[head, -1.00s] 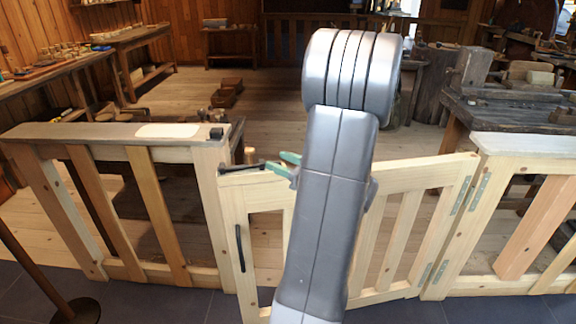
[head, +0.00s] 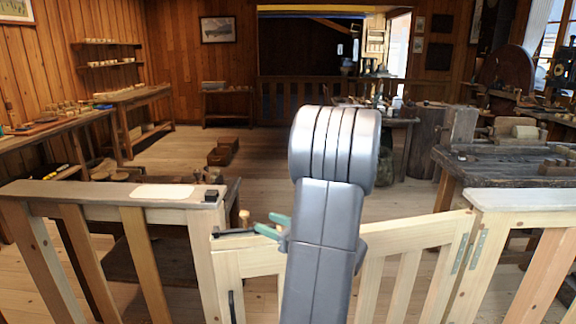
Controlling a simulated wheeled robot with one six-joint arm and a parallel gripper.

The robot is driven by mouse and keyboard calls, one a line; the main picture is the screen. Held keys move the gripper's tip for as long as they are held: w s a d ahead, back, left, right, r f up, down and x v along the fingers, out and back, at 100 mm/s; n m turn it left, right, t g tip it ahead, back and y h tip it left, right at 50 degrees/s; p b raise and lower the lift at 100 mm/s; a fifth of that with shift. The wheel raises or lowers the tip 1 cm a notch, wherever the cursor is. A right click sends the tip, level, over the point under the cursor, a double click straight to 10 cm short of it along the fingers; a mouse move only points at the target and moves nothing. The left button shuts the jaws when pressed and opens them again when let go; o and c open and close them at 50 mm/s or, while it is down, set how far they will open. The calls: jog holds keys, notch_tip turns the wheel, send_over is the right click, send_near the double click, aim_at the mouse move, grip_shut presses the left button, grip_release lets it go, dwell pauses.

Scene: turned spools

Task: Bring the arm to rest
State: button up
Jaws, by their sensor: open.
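My arm rises from the bottom centre of the head view, its thick grey links in front of a light wooden gate. Part of my gripper (head: 272,227) shows to the left of the arm, as green fingertips near the gate's top left corner. The gripper's body is hidden behind the arm. The fingers look empty and apart. The gate (head: 402,240) stands slightly ajar, its left end off the fence post, with hinges on its right side. I cannot tell whether the fingertips touch it or the dark latch bar (head: 235,232) at its top left.
A wooden fence with a flat top rail (head: 90,190) stands left of the gate, and another fence section (head: 530,200) stands right. Behind lie a plank floor, a long bench (head: 50,135) at left, a heavy workbench (head: 500,165) at right, and small crates (head: 220,155).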

jog(key=x, duration=1)
jog(key=shift+w+a+p, duration=0.1)
jog(key=shift+a+p, duration=0.15)
jog(key=shift+p, duration=0.05)
jog(key=shift+r, duration=0.1)
